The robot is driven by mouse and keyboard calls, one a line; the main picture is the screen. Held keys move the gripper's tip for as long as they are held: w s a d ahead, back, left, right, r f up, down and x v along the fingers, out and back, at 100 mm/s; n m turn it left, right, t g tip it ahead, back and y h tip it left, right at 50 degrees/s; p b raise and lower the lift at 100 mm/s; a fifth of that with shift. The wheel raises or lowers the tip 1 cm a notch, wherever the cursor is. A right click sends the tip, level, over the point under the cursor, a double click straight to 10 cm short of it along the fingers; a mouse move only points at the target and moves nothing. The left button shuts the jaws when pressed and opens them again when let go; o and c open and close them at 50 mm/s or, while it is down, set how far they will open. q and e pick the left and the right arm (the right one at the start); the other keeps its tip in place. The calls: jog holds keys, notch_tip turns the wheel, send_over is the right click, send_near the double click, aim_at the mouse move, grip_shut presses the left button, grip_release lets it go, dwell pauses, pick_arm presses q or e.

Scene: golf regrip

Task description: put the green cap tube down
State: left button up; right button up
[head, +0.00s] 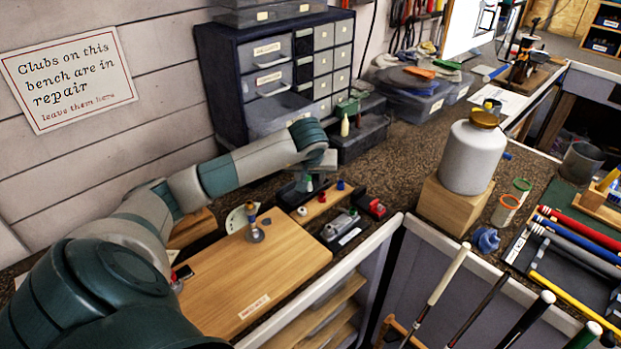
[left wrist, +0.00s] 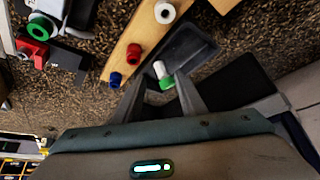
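The green cap tube (left wrist: 160,70), white with a green cap, shows in the left wrist view at the near end of a small black tray (left wrist: 190,48). Whether it stands or leans is hard to tell. My left gripper (left wrist: 160,84) is open, with one finger on each side of the tube and a visible gap at the left finger. In the head view my left gripper (head: 312,168) is above the black tray (head: 288,197), and a bit of green shows just below it. My right gripper is not in view.
Beside the tray is a wooden strip (left wrist: 124,62) with red, blue and white caps. A wooden board (head: 230,290) with a metal piece (head: 254,232) lies nearer. A drawer cabinet (head: 222,80) stands behind; a white jug (head: 472,158) on a wood block stands right.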

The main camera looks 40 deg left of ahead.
pick_arm(q)
jog(key=shift+d+r, duration=0.1)
jog(key=shift+r, duration=0.35)
jog(key=b+v, duration=0.3)
jog(key=v, duration=0.8)
jog(key=shift+r, duration=0.25)
jog(key=shift+s+d, duration=0.15)
jog(key=shift+s, duration=0.05)
